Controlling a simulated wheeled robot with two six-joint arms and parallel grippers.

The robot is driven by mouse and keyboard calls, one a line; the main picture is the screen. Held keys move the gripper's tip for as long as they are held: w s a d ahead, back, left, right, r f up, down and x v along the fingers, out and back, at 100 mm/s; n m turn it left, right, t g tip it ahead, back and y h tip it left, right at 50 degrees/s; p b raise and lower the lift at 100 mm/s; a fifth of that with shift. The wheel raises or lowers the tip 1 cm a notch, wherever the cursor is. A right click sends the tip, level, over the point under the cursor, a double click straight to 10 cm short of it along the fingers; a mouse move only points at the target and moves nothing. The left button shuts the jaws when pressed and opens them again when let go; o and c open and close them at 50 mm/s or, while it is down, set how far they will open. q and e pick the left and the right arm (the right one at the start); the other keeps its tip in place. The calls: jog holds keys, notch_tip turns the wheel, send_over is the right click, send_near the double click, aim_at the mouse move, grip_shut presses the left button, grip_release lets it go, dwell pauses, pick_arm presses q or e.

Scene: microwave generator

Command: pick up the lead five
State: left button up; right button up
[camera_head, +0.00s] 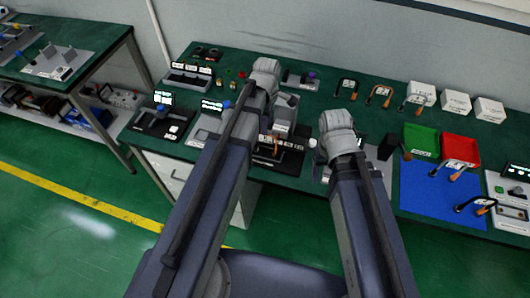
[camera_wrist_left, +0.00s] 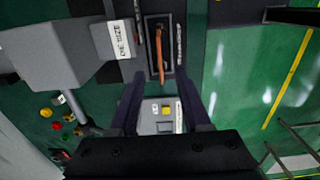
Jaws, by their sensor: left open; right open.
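Several leads with orange and black ends lie on the green bench. Three, including a black-and-orange lead (camera_head: 380,95), are at the back; others, including this lead (camera_head: 447,164), lie on the blue mat (camera_head: 415,192). I cannot tell which is lead five. My left gripper (camera_wrist_left: 160,76) is open and empty in the left wrist view. An orange strip-like thing (camera_wrist_left: 162,52) sits in a dark slotted fixture just beyond its fingertips, apart from them. In the head view its fingers are hidden behind my arm. My right gripper (camera_head: 330,140) is open over the bench, its fingers mostly hidden.
A grey box marked "DIE SIZE" (camera_wrist_left: 45,55) stands close left of my left gripper. A green tray (camera_head: 421,138), a red tray (camera_head: 461,149) and white boxes (camera_head: 456,102) are on the right. A second bench (camera_head: 70,45) is at far left.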

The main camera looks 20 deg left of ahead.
pick_arm(q)
jog(key=shift+a+f+b, duration=0.15)
jog(key=shift+f+b, duration=2.6)
jog(key=shift+f, duration=0.35)
jog(key=shift+r, duration=0.1)
jog(key=shift+c, duration=0.3)
grip_shut()
